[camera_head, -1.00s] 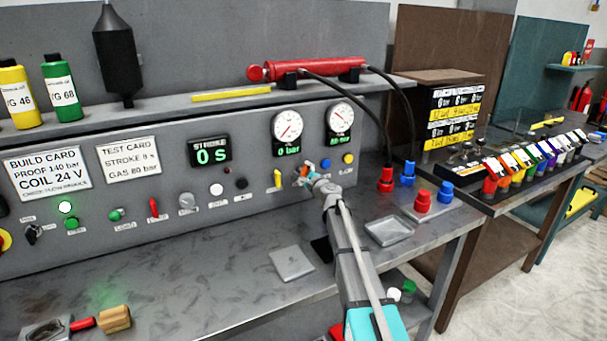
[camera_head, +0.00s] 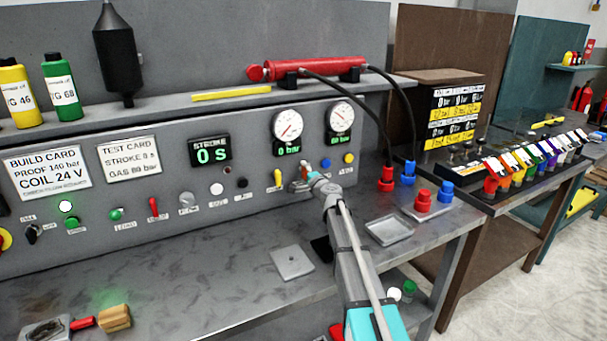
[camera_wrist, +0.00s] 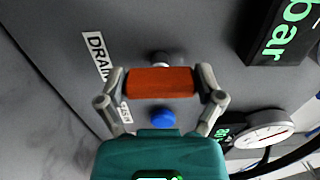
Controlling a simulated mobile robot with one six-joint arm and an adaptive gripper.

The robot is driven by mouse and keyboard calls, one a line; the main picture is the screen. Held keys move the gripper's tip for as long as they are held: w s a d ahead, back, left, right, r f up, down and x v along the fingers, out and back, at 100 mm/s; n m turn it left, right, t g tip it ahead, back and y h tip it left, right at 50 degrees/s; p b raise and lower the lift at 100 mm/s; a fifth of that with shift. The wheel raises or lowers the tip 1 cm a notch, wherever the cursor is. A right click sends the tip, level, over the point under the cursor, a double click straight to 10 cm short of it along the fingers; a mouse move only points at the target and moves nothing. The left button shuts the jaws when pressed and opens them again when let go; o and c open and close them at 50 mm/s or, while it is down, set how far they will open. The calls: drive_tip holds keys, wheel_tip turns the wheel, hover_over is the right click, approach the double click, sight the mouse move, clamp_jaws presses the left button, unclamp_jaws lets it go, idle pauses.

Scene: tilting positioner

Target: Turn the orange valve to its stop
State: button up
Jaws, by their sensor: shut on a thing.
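The orange valve (camera_wrist: 162,83) is a bar-shaped handle on the grey panel. In the wrist view it lies crosswise between the two fingers of my gripper (camera_wrist: 162,90), with one finger against each end. A pale metal stem shows behind its middle. My gripper is shut on the valve at the panel, below the gauges.
A blue button (camera_head: 326,163) sits close to the right of the valve, and a yellow lever (camera_head: 278,178) to its left. Above are a left gauge (camera_head: 287,126) and a right gauge (camera_head: 340,117). Red and blue couplings (camera_head: 423,200) stand at the bench's right.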

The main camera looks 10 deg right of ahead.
drive_tip(key=o, duration=0.9)
drive_tip(key=shift+c, duration=0.2)
drive_tip(key=shift+s, duration=0.15)
drive_tip(key=v, duration=1.1)
drive_tip(key=shift+s, duration=0.35)
drive_tip(key=shift+d, duration=0.1)
drive_tip(key=shift+s, duration=0.1)
